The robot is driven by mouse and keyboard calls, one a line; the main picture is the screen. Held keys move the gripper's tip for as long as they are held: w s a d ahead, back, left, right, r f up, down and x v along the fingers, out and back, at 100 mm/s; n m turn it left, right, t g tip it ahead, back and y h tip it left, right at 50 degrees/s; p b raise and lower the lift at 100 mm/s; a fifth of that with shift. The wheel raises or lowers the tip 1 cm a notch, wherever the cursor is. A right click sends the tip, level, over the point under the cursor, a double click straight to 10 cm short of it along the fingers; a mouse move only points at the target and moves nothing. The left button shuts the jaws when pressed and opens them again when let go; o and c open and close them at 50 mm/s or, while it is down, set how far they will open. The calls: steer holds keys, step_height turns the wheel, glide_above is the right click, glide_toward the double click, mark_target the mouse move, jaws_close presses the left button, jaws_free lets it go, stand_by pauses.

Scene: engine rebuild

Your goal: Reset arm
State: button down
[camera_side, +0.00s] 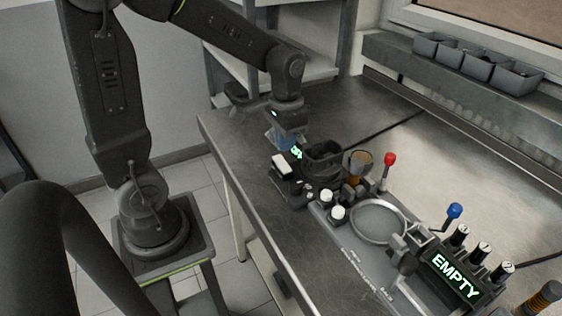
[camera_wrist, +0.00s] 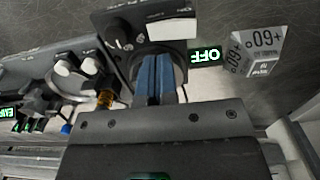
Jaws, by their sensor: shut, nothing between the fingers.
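My gripper (camera_wrist: 158,82) shows in the wrist view with its two blue fingers pressed together and nothing between them.
A grey fixture (camera_side: 372,252) with a metal ring, red and blue knobbed levers and an "EMPTY" display (camera_side: 455,274) stands right of the pot. An "OFF" display (camera_wrist: 206,56) and a label block (camera_wrist: 258,50) lie beside my fingers. Grey bins (camera_side: 478,65) line the back shelf. The bench's back middle is clear.

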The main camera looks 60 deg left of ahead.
steer(key=shift+r, duration=0.75)
steer(key=shift+s+r, duration=0.1)
steer(key=s+d+r+t, duration=0.5)
steer(key=s+d+r, duration=0.2)
steer(key=s, duration=0.3)
steer(key=shift+s+r+t, duration=0.3)
steer(key=shift+r, duration=0.15)
